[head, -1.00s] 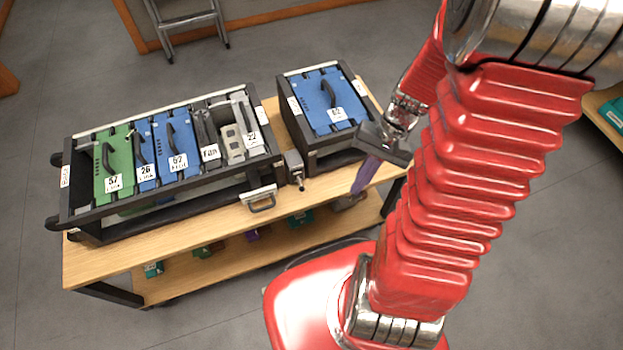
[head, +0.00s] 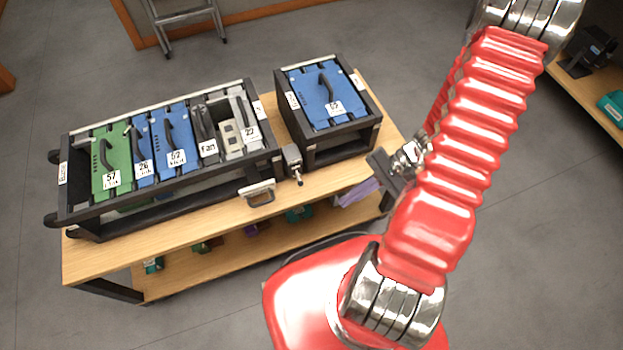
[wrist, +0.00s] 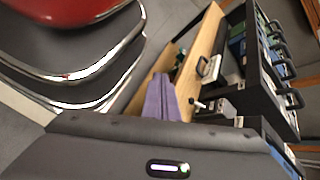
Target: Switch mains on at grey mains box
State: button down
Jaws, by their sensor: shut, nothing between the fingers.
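The grey mains box (head: 292,159) is a small box at the front of the bench, between the two racks, with a small dark-tipped lever sticking out toward the front. In the wrist view the lever (wrist: 198,104) shows just right of my fingertips. My gripper (head: 357,192) has purple fingers and is at the bench's front edge, right of the mains box and apart from it. In the wrist view my gripper (wrist: 161,82) is shut with nothing between the fingers. I cannot read any marking on the mains box.
A long black rack (head: 262,162) with green, blue and grey modules stands left of the mains box. A smaller rack (head: 345,146) with one blue module stands to its right. A handle (head: 259,194) sticks out at the front of the wooden bench (head: 150,257).

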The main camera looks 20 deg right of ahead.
notch_tip(320, 180, down, 7)
jog(key=w+m+t+y, duration=0.2)
jog(key=w+t, duration=0.1)
jog(key=t, duration=0.5)
send_near(311, 184)
jog(key=r, duration=0.2)
jog(key=shift+s+a+r+n+h, duration=0.1)
jog(key=shift+s+r+n+h, duration=0.15)
jog(key=shift+n+h, duration=0.05)
jog(key=shift+w+r+n, duration=0.15)
jog(key=shift+n, duration=0.35)
jog(key=shift+x, duration=4.95)
